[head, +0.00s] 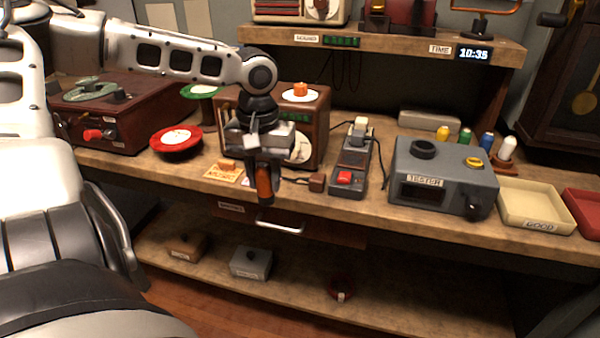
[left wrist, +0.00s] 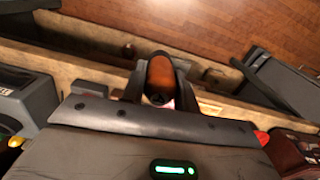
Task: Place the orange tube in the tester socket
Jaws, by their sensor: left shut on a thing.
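My left gripper (head: 264,190) points down in front of the workbench's front edge, shut on the orange tube (head: 264,182). The tube is roughly upright between the fingers, and its upper part is hidden by them. In the left wrist view the tube (left wrist: 160,72) sits between the fingertips. The grey tester (head: 430,190) stands on the bench to the right, well apart from the gripper. Its top has a dark round socket (head: 424,150) and a yellow ring (head: 473,162). The tester also shows at the left edge of the left wrist view (left wrist: 28,98). My right gripper is out of view.
A grey device with a red button (head: 347,180) stands between gripper and tester. Yellow, green, blue and white tubes (head: 486,142) stand behind the tester. A cream GOOD tray (head: 540,226) and red tray (head: 585,210) lie right. A radio (head: 311,130) is behind the gripper; a drawer handle (head: 280,226) is below.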

